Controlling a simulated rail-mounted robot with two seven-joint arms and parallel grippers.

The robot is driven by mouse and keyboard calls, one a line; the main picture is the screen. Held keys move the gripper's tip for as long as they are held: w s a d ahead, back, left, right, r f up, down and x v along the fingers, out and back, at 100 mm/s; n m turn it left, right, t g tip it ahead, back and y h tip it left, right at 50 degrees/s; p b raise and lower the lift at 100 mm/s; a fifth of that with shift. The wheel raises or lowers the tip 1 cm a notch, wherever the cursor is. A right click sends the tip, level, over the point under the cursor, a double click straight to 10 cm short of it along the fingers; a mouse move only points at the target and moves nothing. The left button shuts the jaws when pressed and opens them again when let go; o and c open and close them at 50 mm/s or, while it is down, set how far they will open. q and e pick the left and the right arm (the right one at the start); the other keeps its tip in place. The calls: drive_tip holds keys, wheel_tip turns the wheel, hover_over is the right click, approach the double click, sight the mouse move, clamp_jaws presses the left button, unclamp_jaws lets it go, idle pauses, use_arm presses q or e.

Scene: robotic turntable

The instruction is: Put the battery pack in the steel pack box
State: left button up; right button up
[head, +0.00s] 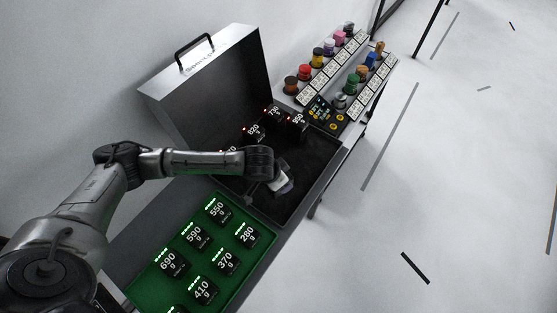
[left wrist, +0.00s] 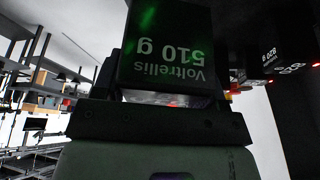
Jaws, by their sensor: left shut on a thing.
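The steel pack box (head: 218,92) stands open, its handled lid raised at the back left. Several dark packs with red lights sit inside it along the lid side, among them 820 g (head: 253,130), 730 g (head: 274,113) and 950 g (head: 297,120). My left gripper (head: 283,186) is over the near part of the box's dark interior. In the left wrist view it is shut on a black battery pack (left wrist: 165,50) marked Voltrellis 510 g, lettering upside down. In the head view the held pack is mostly hidden by the gripper. My right gripper is not in view.
A green tray (head: 243,268) in front of the box holds several black packs with green lights. The box floor to the right of the gripper looks clear.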

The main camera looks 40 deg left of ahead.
use_arm(q)
drive_tip(key=a+f, duration=0.2)
drive_tip(key=f, duration=0.1)
drive_tip(key=shift+s+f, duration=0.1)
drive_tip(key=shift+m, duration=0.3)
drive_tip(key=w+a+f, duration=0.1)
drive_tip(key=a+f, duration=0.1)
drive_tip(key=a, duration=0.1)
drive_tip(key=w+a+f, duration=0.4)
drive_tip(key=a, duration=0.1)
drive_tip(key=shift+w+a, duration=0.25)
drive_tip(key=shift+a, duration=0.05)
drive_tip(key=shift+f, duration=2.1)
drive_tip(key=shift+f, duration=0.1)
drive_tip(key=o, duration=1.2)
drive_tip(key=shift+o, duration=0.2)
